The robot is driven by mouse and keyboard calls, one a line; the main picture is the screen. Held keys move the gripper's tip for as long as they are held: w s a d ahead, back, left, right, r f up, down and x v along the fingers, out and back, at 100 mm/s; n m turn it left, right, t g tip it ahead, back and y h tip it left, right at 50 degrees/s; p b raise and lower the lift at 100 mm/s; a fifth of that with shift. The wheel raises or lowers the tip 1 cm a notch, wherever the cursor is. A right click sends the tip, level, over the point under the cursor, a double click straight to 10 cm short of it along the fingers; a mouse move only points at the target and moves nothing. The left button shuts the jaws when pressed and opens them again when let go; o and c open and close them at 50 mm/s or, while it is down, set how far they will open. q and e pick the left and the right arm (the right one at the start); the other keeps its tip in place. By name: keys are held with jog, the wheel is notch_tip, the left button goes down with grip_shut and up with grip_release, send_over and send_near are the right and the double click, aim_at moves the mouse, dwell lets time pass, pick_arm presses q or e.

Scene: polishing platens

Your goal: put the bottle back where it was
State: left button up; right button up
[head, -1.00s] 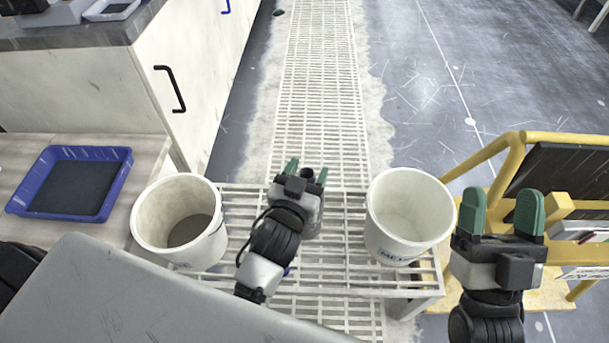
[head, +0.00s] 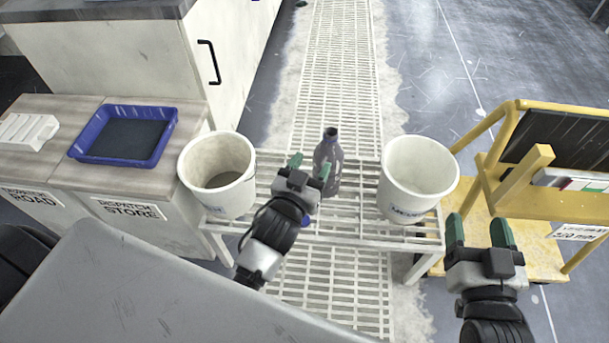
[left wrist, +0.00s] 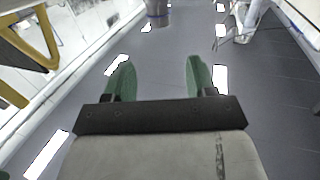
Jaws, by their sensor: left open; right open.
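A grey translucent bottle (head: 330,170) with a dark neck stands upright on the white slatted bench (head: 350,210), between two white buckets. My left gripper (head: 310,168) is open in front of the bottle in the head view and overlaps its lower left side. No grip on the bottle shows; whether a finger touches it I cannot tell. The left gripper's parted green fingers also show in the left wrist view (left wrist: 155,82), with nothing between them. My right gripper (head: 479,230) is open and empty at the lower right, by the yellow cart.
The left bucket (head: 240,192) and the lettered right bucket (head: 405,198) flank the bottle closely. A blue tray (head: 165,150) lies on the counter marked dispatch store. A yellow cart (head: 525,210) stands at the right. A floor grating (head: 340,70) runs behind the bench.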

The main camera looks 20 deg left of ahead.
pick_arm(q)
jog(key=s+r+m+h, duration=0.2)
jog(key=s+r+h, duration=0.1)
jog(key=s+r, duration=0.6)
jog(key=shift+s+r, duration=0.15)
jog(key=shift+r, duration=0.5)
